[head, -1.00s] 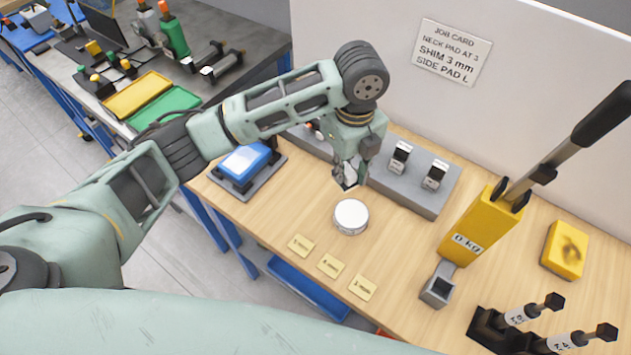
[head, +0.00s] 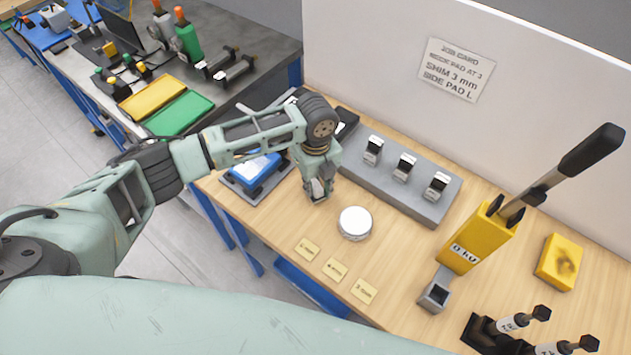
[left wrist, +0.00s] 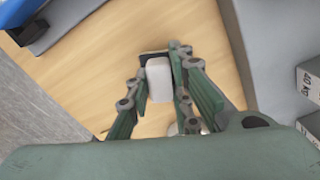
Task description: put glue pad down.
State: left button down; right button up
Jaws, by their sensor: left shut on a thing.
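My left gripper (head: 318,197) points down, low over the wooden bench, between the blue pad on its dark tray and a round white tin (head: 355,222). It is shut on a small white pad with a dark edge, which I take to be the glue pad; the pad shows between the fingers in the left wrist view (left wrist: 158,80). The bench surface is close beneath; I cannot tell whether the pad touches it. My right gripper is not in view.
A grey rack (head: 425,205) with several small metal-topped blocks stands behind. The blue pad (head: 256,167) lies left. Three yellow labels (head: 335,270) lie in front. A yellow lever press (head: 475,245) and yellow block (head: 559,262) stand right. Bare wood (head: 285,215) lies before the gripper.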

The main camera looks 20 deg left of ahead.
aim_at(316, 185)
pick_arm(q)
jog(key=c, duration=2)
grip_release()
jog(key=shift+f, duration=0.2)
jog(key=o, duration=0.4)
jog(key=shift+o, duration=0.2)
jog(key=shift+r, duration=0.1)
notch_tip(316, 185, up, 12)
jog(key=b, duration=0.2)
jog(key=shift+r, duration=0.15)
